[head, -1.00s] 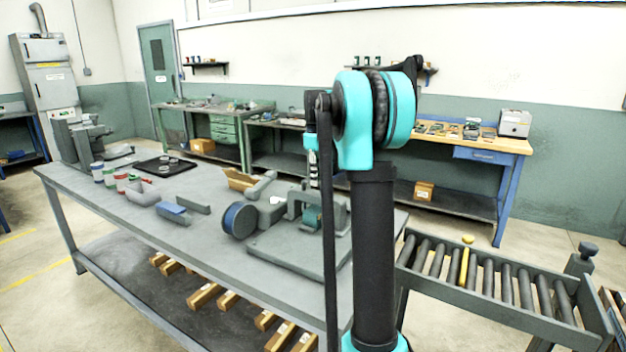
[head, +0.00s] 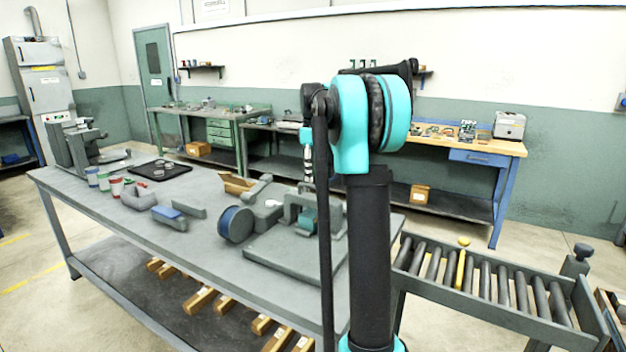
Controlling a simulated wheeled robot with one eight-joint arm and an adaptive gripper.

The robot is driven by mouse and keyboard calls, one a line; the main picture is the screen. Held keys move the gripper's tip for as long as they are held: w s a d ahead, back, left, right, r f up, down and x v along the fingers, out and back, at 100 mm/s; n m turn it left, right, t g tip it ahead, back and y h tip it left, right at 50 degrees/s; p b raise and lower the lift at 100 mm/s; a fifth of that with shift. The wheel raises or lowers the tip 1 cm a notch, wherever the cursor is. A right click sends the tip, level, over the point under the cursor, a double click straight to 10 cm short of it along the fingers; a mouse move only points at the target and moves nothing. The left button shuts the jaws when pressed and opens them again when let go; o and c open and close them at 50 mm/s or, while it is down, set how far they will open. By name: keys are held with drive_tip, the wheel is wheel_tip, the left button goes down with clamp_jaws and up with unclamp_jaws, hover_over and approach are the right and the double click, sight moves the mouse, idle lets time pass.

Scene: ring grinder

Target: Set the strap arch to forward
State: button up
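The grey strap arch (head: 299,198) stands on the flat grey base plate of the grinder (head: 275,258) at the near right part of the workbench. A teal block (head: 308,220) sits under the arch. A round blue-faced disc (head: 236,224) stands to the left of the plate. My arm rises in front and hides the right side of the plate and part of the arch. The far end of my arm, with my gripper (head: 308,176), shows small above the arch, partly behind my own links. Its fingers are too small and covered to read.
On the grey bench (head: 190,245) a blue-topped block (head: 170,214), a grey tray (head: 138,197), small cans (head: 104,180) and a black mat (head: 150,171) lie to the left. A roller conveyor (head: 490,285) stands at the right. Back benches line the wall.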

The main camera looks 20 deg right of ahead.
wheel_tip(320, 180, up, 9)
idle(0.3)
drive_tip(key=shift+r, duration=0.1)
